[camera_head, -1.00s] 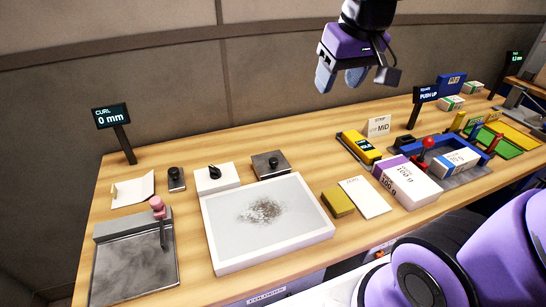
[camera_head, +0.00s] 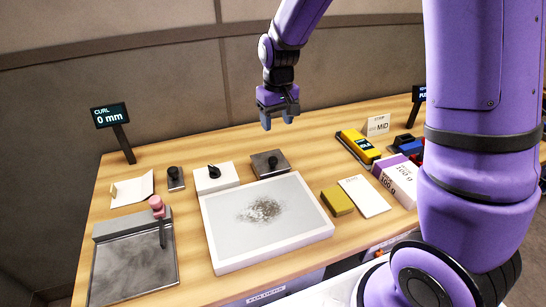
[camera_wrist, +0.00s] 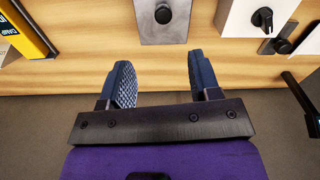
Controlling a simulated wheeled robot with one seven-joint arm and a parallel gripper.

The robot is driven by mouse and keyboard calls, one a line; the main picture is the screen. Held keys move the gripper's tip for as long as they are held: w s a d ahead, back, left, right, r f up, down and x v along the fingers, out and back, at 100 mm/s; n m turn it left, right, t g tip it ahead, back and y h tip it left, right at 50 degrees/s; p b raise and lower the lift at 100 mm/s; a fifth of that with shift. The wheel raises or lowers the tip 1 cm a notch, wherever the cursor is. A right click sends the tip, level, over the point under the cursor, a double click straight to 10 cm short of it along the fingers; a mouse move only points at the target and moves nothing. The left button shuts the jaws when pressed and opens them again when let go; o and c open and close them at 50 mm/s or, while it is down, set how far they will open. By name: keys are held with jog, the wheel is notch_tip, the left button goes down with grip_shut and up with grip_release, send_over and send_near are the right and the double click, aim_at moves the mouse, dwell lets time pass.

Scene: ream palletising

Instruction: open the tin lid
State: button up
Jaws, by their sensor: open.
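A grey metal box (camera_head: 282,172) with a black round knob on its flat top stands behind the white-framed tray; I take it as the tin with its lid. It also shows at the top of the wrist view (camera_wrist: 160,33), with its top flat and level. A smaller dark block (camera_head: 176,186) with a similar knob stands further left, so I cannot be sure which is the tin. My gripper (camera_head: 277,120) is open and empty, above the table's back edge, behind the grey box. In the wrist view its two fingers (camera_wrist: 158,68) are spread, apart from the box.
A white box with a black dial (camera_head: 214,185) stands left of the grey box. The white-framed tray (camera_head: 323,235) with grey shavings lies in front. A yellow device (camera_head: 355,143) stands to the right. A wall runs behind the table; my arm hides the right side.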

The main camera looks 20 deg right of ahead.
aim_at(273, 159)
jog(key=f, duration=0.4)
jog(key=w+f, duration=0.1)
jog(key=f, duration=0.8)
jog(key=shift+w+a+f, duration=0.15)
jog(key=shift+a+f, duration=0.15)
jog(key=shift+f, duration=0.05)
grip_shut()
